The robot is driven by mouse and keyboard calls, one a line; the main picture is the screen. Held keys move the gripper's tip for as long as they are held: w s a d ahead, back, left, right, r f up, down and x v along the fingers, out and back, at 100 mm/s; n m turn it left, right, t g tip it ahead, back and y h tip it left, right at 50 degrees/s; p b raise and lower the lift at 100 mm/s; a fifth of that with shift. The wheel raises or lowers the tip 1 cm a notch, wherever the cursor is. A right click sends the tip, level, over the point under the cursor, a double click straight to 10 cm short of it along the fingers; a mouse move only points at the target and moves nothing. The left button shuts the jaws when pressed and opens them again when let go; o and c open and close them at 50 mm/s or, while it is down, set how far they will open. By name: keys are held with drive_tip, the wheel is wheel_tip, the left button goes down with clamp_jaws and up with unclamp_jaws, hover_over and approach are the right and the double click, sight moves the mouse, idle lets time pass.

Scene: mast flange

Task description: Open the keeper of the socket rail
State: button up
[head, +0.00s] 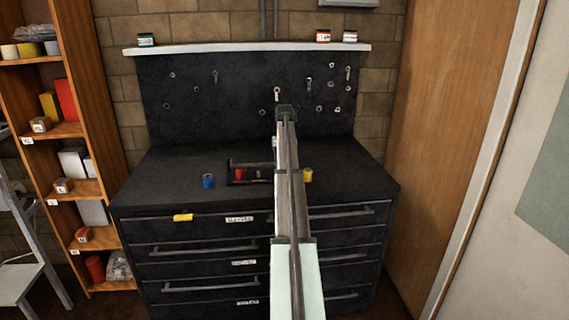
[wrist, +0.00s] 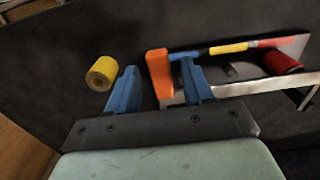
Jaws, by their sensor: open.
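The socket rail (head: 235,164) lies on the dark cabinet top, partly hidden by my arm in the head view. In the wrist view its pale edge (wrist: 243,87) runs to the right, with a bar striped blue, yellow and red (wrist: 229,47) above it. An upright orange tab (wrist: 158,75) stands at the rail's left end; I take it for the keeper. My gripper (wrist: 158,67) is open, with its blue fingers on either side of the tab. The right finger is very close to it; I cannot tell whether they touch. A red socket (wrist: 281,62) sits at the rail.
A yellow cylinder (wrist: 103,73) lies just outside my left finger; it also shows in the head view (head: 308,175). A blue cylinder (head: 208,181) stands left of the rail. A dark pegboard (head: 200,100) rises behind. The cabinet top's left side is clear.

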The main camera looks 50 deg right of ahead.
drive_tip(key=shift+f, duration=0.1)
clamp_jaws()
idle(0.5)
